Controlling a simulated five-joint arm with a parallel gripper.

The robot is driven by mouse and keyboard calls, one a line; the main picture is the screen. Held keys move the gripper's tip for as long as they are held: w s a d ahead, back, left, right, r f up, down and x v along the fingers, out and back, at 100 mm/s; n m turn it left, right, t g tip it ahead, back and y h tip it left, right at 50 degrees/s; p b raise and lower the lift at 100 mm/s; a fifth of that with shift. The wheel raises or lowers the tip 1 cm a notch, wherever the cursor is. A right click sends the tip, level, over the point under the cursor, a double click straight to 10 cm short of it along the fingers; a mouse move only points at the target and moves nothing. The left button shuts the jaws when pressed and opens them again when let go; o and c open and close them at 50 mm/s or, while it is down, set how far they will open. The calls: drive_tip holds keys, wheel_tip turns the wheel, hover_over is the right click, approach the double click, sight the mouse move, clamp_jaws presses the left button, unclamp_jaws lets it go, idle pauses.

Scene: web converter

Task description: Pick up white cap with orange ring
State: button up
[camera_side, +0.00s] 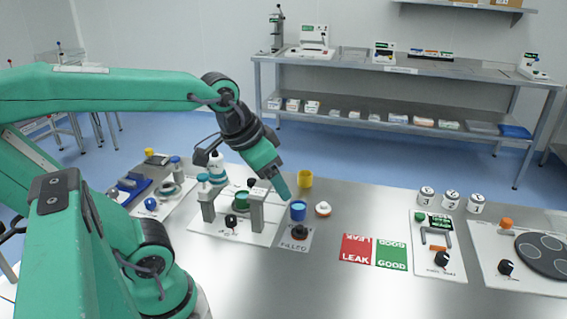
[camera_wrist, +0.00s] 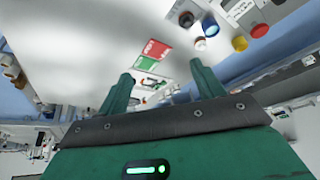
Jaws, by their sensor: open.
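The white cap with an orange ring (camera_side: 323,209) lies on the steel table, just right of a blue cup (camera_side: 298,211). In the wrist view a small white round thing (camera_wrist: 200,44), which looks like the cap, shows near the right fingertip, beside the blue cup (camera_wrist: 210,27). My gripper (camera_side: 284,196) points down above the table, left of the cap and apart from it. In the wrist view its two green fingers (camera_wrist: 161,70) are spread with nothing held between them.
A dark round part (camera_side: 300,232) sits on the FILLED mat, and a yellow cup (camera_side: 305,178) stands behind. A fixture with grey posts (camera_side: 257,211) is close on the left. Red LEAK (camera_side: 356,249) and green GOOD (camera_side: 392,254) mats lie to the right, with bare table around them.

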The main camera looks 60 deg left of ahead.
drive_tip(key=w+a+g, duration=0.1)
drive_tip(key=w+a, duration=0.1)
drive_tip(key=w, duration=0.5)
drive_tip(key=m+g, duration=0.1)
drive_tip(key=g, duration=0.3)
hover_over(324, 203)
drive_tip(key=f, duration=1.7)
drive_tip(key=shift+d, duration=0.2)
drive_tip(key=shift+a+f, duration=0.15)
drive_tip(key=shift+f, duration=0.1)
drive_tip(key=shift+f, duration=0.1)
drive_tip(key=shift+f, duration=1.25)
drive_tip(key=shift+s+f, duration=0.1)
drive_tip(key=shift+f, duration=2.5)
